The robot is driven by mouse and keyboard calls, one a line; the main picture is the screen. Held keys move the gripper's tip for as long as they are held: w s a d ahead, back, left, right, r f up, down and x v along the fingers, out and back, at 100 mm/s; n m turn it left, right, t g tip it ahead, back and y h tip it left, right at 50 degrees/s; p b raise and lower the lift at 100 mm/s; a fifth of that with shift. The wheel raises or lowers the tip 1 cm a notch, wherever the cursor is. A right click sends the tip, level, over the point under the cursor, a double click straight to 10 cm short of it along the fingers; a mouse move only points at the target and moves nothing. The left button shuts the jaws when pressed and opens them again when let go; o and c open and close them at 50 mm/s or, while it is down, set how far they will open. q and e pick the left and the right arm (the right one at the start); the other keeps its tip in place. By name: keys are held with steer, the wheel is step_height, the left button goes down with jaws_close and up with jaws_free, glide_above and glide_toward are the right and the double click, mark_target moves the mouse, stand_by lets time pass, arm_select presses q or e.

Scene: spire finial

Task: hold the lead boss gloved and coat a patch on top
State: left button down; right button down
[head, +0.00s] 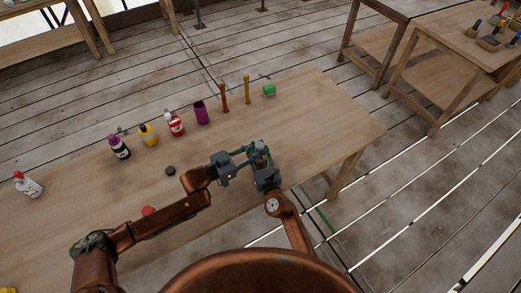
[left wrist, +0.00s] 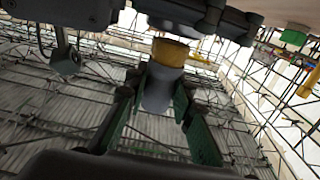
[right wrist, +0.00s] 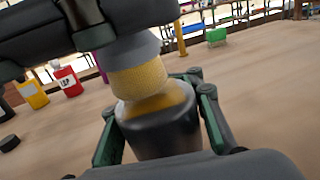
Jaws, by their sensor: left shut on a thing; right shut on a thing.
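My left gripper (head: 243,154) is shut on a grey applicator (left wrist: 158,90) with a yellow foam tip (left wrist: 170,52). My right gripper (head: 260,158) is shut on a dark, rounded boss (right wrist: 160,133), held upright between its green-padded fingers. In the right wrist view the foam tip (right wrist: 138,80) comes down from above onto the boss's top and looks to be touching it. A yellowish patch (right wrist: 178,100) shows on the top beside the tip. The exact contact is partly hidden. Both grippers meet above the table's front right part.
The wooden table (head: 300,120) carries several bottles, a purple cup (head: 201,112), red (head: 224,97) and orange (head: 247,90) upright sticks and a green block (head: 269,90) along its back. A black puck (head: 170,170) and red disc (head: 148,211) lie nearer. The table's right end is clear.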

mark_target(263, 166)
arm_select(q)
steer(key=a+r, duration=0.4)
steer(key=r, duration=0.2)
steer(key=shift+a+r, duration=0.2)
stand_by(0.4)
arm_select(e)
steer(key=c, duration=1.2)
jaws_free()
steer(key=shift+c, duration=0.2)
steer(key=v, duration=1.2)
steer(key=shift+r, duration=0.1)
